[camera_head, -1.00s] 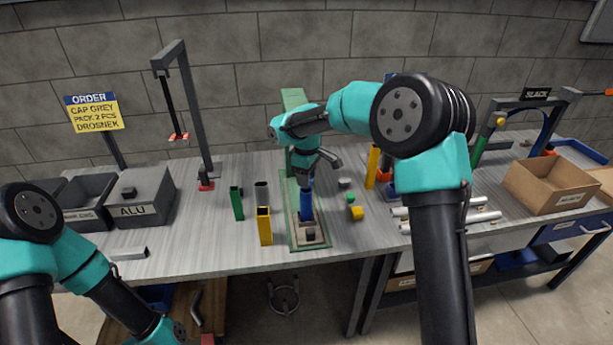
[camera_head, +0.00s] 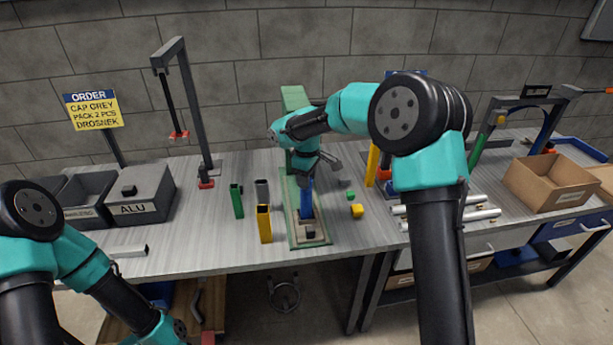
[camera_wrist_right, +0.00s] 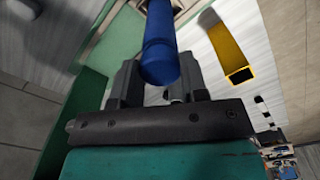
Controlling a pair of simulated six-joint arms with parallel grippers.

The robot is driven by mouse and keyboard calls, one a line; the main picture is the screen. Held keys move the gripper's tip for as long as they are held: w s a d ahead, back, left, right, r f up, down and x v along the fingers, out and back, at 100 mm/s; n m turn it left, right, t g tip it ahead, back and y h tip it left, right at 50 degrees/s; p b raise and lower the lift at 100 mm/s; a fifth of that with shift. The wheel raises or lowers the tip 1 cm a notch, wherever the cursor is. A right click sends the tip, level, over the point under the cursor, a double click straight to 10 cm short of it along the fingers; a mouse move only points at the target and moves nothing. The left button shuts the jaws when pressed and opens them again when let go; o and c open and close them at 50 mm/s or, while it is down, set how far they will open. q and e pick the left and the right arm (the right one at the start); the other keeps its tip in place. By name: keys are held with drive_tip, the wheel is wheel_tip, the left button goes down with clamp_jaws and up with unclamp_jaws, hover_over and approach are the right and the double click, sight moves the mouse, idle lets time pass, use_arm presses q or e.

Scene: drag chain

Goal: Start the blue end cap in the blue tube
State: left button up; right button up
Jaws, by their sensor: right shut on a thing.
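The blue tube (camera_head: 306,205) stands upright in a fixture (camera_head: 291,236) on the green-edged base, at the middle of the bench. My right gripper (camera_head: 312,176) is over the tube's upper end, pointing down. In the right wrist view, the gripper's two fingers (camera_wrist_right: 157,88) are on either side of a blue round end (camera_wrist_right: 160,70), which I take as the blue end cap. Behind it the blue tube (camera_wrist_right: 158,18) runs on in line. How deep the cap sits in the tube cannot be told. My left gripper is out of frame.
A yellow tube (camera_head: 265,224), a green tube (camera_head: 237,201) and a grey tube (camera_head: 262,190) stand left of the fixture. A yellow cap (camera_head: 357,211) and a green cap (camera_head: 351,196) lie to its right. Silver tubes (camera_head: 448,212) and a cardboard box (camera_head: 550,185) are farther right.

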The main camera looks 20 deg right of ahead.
drive_tip(key=shift+f, duration=0.1)
drive_tip(key=o, duration=1)
wheel_tip(320, 180, up, 17)
drive_tip(key=shift+r, duration=0.2)
drive_tip(key=shift+f, duration=0.1)
idle(0.5)
